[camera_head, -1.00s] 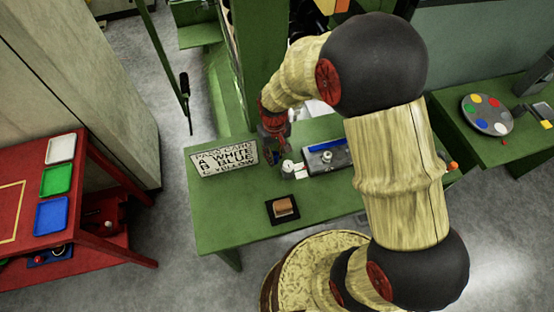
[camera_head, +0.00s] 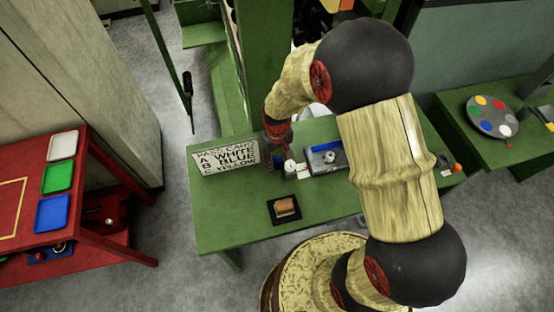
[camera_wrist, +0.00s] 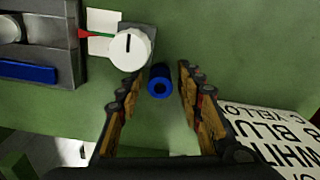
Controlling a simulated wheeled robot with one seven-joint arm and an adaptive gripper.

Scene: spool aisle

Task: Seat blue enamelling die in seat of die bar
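The blue die (camera_wrist: 160,82), a small round piece with a dark hole, stands on the green table between my gripper's fingertips in the wrist view. My gripper (camera_wrist: 162,72) is open, with a visible gap on each side of the die. In the head view my gripper (camera_head: 278,160) is low over the table, and the die is hard to make out there. A grey block (camera_wrist: 70,35), perhaps the die bar, lies to the left in the wrist view, with a blue strip (camera_wrist: 28,72) along it. The block shows in the head view (camera_head: 318,163), partly behind my arm. I cannot make out its seat.
A white round knob (camera_wrist: 128,50) stands close to the die. The pass card (camera_head: 228,157), reading A white, B blue, C yellow, is left of my gripper. A black tray (camera_head: 284,219) with a brown piece lies in front. The table's front left is clear.

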